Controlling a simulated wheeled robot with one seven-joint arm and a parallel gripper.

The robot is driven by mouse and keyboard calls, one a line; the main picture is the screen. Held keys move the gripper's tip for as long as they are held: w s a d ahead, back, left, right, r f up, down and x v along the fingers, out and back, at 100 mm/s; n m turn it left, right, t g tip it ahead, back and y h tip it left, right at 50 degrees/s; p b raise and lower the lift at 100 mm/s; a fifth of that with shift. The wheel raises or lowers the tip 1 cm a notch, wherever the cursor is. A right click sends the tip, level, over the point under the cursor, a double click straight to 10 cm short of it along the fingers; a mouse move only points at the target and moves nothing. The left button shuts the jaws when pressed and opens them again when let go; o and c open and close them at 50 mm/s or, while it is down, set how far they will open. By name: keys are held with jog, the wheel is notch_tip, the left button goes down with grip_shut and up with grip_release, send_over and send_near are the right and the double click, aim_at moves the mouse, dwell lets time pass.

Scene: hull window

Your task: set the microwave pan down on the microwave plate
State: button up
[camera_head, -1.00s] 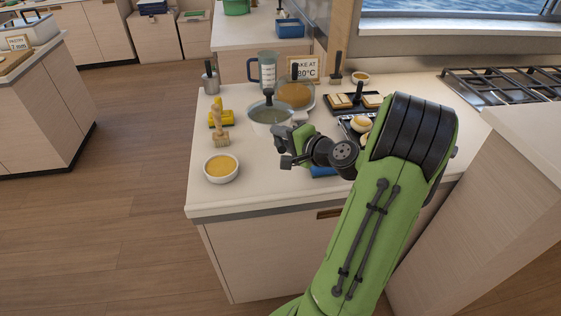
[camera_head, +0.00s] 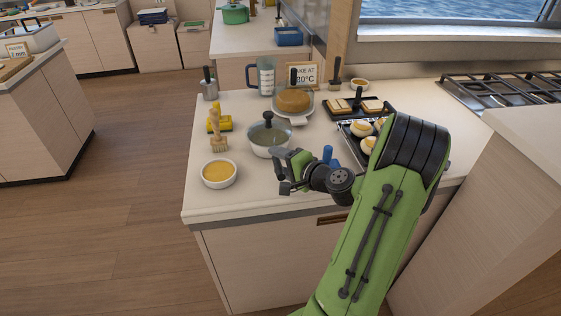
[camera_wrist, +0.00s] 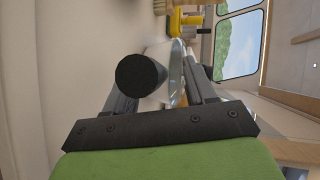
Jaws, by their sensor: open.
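A pale pan (camera_head: 268,141) with a glass lid and black knob stands on the counter, seemingly upright. I take it for the microwave pan. My gripper (camera_head: 284,178) is at its near right side, low over the counter. In the wrist view, the open fingers of my gripper (camera_wrist: 165,75) point at the pan (camera_wrist: 159,56). A black round end, apparently the pan's handle (camera_wrist: 140,75), lies close in front and overlaps one finger; I cannot tell whether they touch. I cannot pick out a microwave plate; the pan hides what is under it.
A bowl of yellow liquid (camera_head: 219,173) stands left, near the counter's front edge. A brown cake (camera_head: 293,100) on a clear dish, a measuring jug (camera_head: 266,76) and a sandwich tray (camera_head: 352,109) stand behind the pan. Buns (camera_head: 363,127) are at right.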

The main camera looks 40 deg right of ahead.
jog(key=shift+s+f, duration=0.2)
jog(key=p+v, duration=0.1)
jog(key=v, duration=1.4)
jog(key=shift+s+r+p, duration=0.2)
jog(key=shift+r+p, duration=0.05)
jog(key=shift+p, duration=0.05)
